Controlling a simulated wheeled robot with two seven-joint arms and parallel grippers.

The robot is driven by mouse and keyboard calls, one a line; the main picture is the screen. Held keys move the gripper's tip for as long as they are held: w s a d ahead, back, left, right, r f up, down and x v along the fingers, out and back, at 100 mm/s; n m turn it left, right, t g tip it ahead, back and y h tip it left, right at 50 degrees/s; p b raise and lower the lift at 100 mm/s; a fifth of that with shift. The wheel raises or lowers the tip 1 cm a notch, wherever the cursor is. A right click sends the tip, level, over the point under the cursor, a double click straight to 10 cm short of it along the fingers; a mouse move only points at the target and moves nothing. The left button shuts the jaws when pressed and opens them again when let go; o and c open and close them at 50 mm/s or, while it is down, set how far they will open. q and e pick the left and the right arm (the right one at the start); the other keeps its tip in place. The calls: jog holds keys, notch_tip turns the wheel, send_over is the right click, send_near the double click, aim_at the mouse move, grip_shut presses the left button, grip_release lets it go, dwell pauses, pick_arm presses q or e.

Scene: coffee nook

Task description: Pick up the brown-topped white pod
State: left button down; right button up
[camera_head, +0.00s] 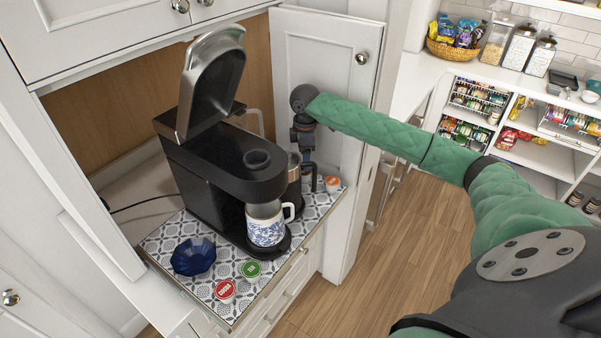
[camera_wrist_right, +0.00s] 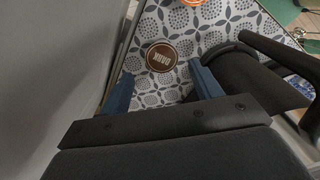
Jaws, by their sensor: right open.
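The brown-topped pod (camera_wrist_right: 162,56) stands on the patterned mat in the right wrist view, its round brown lid with a pale label facing up. In the head view I cannot make it out; my right gripper and the coffee maker block that spot. My right gripper (camera_head: 307,172) points down behind the coffee maker's right side. In the wrist view its two blue fingers (camera_wrist_right: 160,70) are open and empty, with the pod between and slightly beyond their tips. I cannot tell how high they are above it. My left gripper is not in view.
A dark handled vessel (camera_wrist_right: 250,82) is close by the right finger. An orange-topped pod (camera_head: 332,183) stands near the mat's edge. The black coffee maker (camera_head: 215,165), patterned mug (camera_head: 266,228), blue bowl (camera_head: 194,257), red pod (camera_head: 225,289) and green pod (camera_head: 251,268) share the mat.

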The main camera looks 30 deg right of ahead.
aim_at(305, 175)
jog(key=shift+a+f, duration=0.1)
jog(key=shift+f, duration=0.55)
jog(key=shift+f+p, duration=0.15)
jog(key=shift+p, duration=0.3)
jog(key=shift+s+f+p, duration=0.1)
jog(key=shift+f+p, duration=0.5)
jog(key=shift+p, duration=0.25)
notch_tip(305, 175, down, 3)
jog(key=shift+a+r+p, duration=0.1)
jog(key=shift+a+p, duration=0.05)
jog(key=shift+p, duration=0.75)
jog(key=shift+f, duration=0.55)
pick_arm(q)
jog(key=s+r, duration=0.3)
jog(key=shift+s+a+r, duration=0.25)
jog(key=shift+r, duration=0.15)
pick_arm(e)
jog(key=c, duration=0.9)
